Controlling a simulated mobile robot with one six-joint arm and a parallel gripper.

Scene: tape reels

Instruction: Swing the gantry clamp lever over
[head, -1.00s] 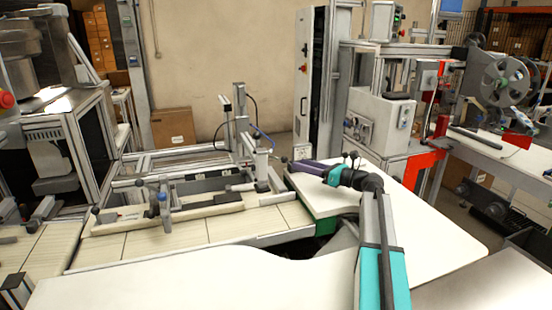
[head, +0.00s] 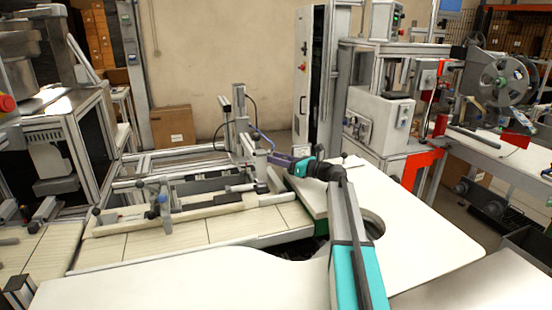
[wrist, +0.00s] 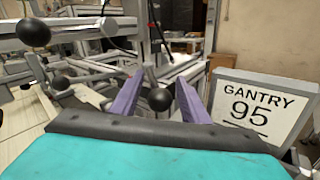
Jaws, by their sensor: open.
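The clamp lever appears to be the black ball knob (wrist: 160,99) on a short light rod, seen in the wrist view between my fingers. My gripper (wrist: 158,88) has its two purple fingers apart, one on each side of the knob, with gaps visible; I cannot tell how deep the knob sits between them. In the head view my gripper (head: 272,158) reaches the right side of the gantry post (head: 241,125) and covers the knob. A white sign (wrist: 258,108) reading "GANTRY 95" stands right of the fingers.
Another black ball knob (wrist: 33,32) on a grey bar hangs close at the upper left in the wrist view. A smaller knob (wrist: 60,83) is below it. The white tabletop (head: 430,230) under my arm is clear.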

